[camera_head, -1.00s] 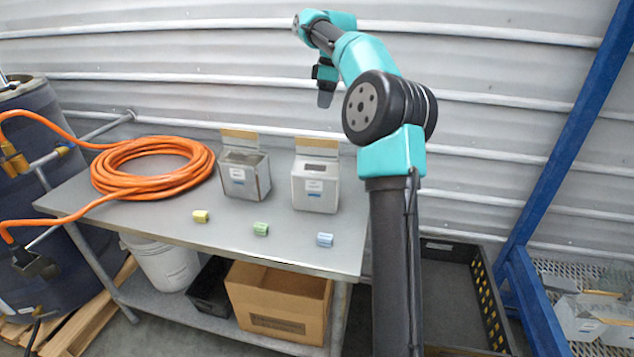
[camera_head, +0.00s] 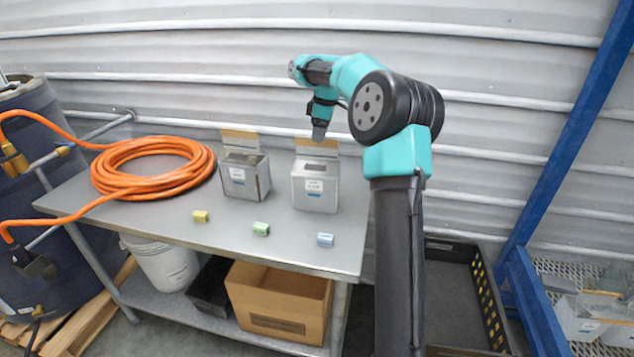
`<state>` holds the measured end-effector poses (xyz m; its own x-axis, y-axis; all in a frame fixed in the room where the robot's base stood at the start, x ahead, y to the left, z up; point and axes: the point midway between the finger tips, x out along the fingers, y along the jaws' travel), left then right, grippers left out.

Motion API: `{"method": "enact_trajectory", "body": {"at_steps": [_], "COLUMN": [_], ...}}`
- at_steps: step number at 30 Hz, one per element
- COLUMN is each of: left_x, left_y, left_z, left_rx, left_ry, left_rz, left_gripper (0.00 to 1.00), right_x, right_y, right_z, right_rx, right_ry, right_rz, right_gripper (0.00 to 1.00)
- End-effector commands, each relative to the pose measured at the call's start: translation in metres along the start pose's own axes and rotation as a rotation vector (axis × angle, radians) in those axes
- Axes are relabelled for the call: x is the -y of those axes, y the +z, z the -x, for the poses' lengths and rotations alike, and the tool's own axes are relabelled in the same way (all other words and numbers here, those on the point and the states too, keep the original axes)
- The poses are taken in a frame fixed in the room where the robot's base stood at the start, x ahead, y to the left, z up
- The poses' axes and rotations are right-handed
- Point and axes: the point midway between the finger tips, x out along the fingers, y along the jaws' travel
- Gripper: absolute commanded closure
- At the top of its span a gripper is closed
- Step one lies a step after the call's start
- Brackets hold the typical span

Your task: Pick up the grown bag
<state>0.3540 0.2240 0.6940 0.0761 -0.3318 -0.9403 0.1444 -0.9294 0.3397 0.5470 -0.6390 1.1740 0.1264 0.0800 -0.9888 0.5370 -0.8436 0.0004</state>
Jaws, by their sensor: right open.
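Two silver-grey bags with white labels and tan top strips stand upright on the metal table. The left bag (camera_head: 243,178) is darker inside its open top. The right bag (camera_head: 314,190) has a dark patch in its top. I cannot tell from this view which is the grown one. My right gripper (camera_head: 319,132) is open and empty, just above the back of the right bag's top, by its tan strip. Its fingers are small here and overlap, and I cannot tell whether they touch the strip. My left gripper is not in view.
An orange hose coil (camera_head: 128,185) lies at the table's left. Yellow (camera_head: 200,216), green (camera_head: 261,229) and blue (camera_head: 325,240) small blocks sit along the front of the metal table (camera_head: 170,225). A black crate (camera_head: 455,285) stands right of the table. More bags lie on a blue-framed rack (camera_head: 540,305).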

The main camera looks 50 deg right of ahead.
Motion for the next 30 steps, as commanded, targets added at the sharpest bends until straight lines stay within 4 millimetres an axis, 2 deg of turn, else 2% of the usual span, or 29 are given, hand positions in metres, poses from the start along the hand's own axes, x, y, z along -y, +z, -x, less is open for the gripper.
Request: {"method": "enact_trajectory", "body": {"at_steps": [5, 16, 30], "left_x": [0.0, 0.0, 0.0], "left_y": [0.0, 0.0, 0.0], "left_z": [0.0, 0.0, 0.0], "left_rx": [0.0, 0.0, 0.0], "left_ry": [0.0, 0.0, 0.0], "left_rz": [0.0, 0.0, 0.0], "left_gripper": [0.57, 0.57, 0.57], "right_x": [0.001, 0.002, 0.002], "right_y": [0.0, -0.002, -0.002], "right_z": [-0.007, -0.05, -0.052], "right_rx": [0.001, 0.0, 0.0], "right_ry": [-0.002, -0.001, 0.0], "right_rz": [0.0, 0.0, 0.0], "right_gripper": [0.56, 0.56, 0.56]}}
